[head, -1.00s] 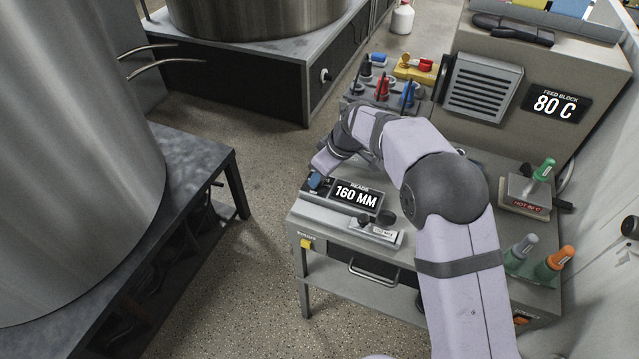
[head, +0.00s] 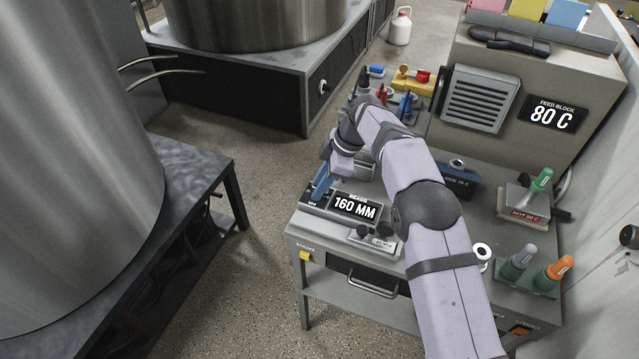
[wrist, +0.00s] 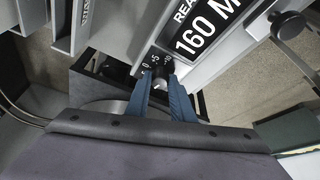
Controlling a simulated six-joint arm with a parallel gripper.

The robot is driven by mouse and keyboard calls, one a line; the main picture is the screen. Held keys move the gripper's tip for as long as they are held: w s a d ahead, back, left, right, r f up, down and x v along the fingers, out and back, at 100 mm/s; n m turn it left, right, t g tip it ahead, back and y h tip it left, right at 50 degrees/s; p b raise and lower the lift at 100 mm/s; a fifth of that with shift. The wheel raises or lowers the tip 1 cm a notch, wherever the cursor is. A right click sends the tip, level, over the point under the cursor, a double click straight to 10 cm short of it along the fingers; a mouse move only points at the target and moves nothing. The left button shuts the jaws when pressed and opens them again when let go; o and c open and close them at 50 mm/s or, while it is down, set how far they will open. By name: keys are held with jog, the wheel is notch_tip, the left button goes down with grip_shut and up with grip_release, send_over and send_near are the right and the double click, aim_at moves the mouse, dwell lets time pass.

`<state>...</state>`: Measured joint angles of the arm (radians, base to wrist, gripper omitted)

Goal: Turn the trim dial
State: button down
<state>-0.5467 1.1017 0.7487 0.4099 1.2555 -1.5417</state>
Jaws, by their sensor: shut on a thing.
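The trim dial (wrist: 160,71) is a small dark knob with a pale face and a white scale behind it, reading 0, +5 and +10, in the wrist view. My gripper (wrist: 161,84) has its two blue fingers on either side of the knob and is shut on it. In the head view my gripper (head: 318,190) points down at the left end of the display unit, and the fingers hide most of the dial there. The display (head: 355,207) beside it reads 160 MM; part of it shows in the wrist view (wrist: 200,32).
A small gauge fixture with dark knobs (head: 375,240) stands in front of the display. A rack of coloured tools (head: 385,97) is behind my wrist. The feed block panel (head: 553,115) reads 80 C. Green and orange handled tools (head: 556,268) stand at right.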

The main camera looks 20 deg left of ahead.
dwell(0.4)
jog(key=c, duration=1.6)
grip_release()
jog(key=shift+o, duration=0.2)
jog(key=shift+r, duration=0.1)
jog(key=b+v, duration=0.1)
jog(key=v, duration=0.6)
jog(key=shift+d, duration=0.1)
